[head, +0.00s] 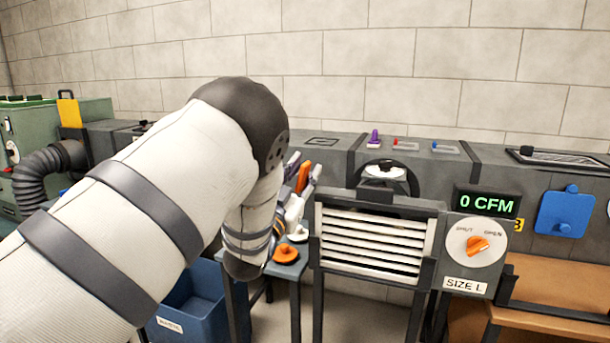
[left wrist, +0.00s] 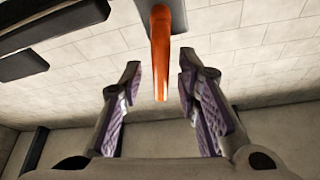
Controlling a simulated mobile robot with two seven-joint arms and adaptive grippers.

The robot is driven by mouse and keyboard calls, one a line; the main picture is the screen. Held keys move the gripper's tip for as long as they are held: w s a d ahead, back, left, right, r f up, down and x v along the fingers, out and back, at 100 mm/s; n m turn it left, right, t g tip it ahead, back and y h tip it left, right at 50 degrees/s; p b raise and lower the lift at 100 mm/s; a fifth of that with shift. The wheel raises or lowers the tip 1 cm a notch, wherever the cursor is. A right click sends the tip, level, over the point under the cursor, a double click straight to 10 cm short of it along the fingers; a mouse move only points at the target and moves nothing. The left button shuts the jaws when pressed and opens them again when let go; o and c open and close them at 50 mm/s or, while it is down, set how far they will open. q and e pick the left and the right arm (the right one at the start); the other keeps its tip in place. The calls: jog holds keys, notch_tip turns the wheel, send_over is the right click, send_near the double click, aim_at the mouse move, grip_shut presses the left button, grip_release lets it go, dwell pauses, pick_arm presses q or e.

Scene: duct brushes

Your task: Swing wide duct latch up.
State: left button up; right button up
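An orange lever (left wrist: 160,55), which looks like the duct latch, hangs from a grey plate (left wrist: 172,12) in the left wrist view. My left gripper (left wrist: 160,82) is open, with one finger on each side of the lever and a visible gap on both sides. In the head view the lever (head: 302,180) is a small orange piece between the fingers of my left gripper (head: 305,172), at the left part of the grey duct (head: 335,150). My left arm hides much of the duct there. My right gripper is in neither view.
A louvred vent (head: 372,246) and a dial box (head: 476,245) reading 0 CFM stand right of the gripper. Below it, a small table (head: 282,268) holds an orange-topped knob (head: 286,252). A blue bin (head: 200,305) stands on the floor. A blue plate (head: 565,212) is far right.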

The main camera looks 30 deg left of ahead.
pick_arm(q)
grip_shut()
jog(key=n, duration=0.1)
jog(key=n+y, duration=0.1)
jog(key=r+n+p, duration=0.1)
jog(key=shift+s+a+y, duration=0.25)
jog(key=shift+a+y, duration=0.05)
jog(key=shift+a, duration=0.1)
jog(key=shift+a+n+y, duration=0.2)
jog(key=shift+n+y, duration=0.1)
jog(key=shift+n, duration=0.4)
jog(key=shift+w+f, duration=0.1)
jog(key=shift+f, duration=0.2)
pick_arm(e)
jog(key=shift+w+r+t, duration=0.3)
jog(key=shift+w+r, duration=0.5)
pick_arm(q)
grip_release()
jog(key=shift+f, duration=0.1)
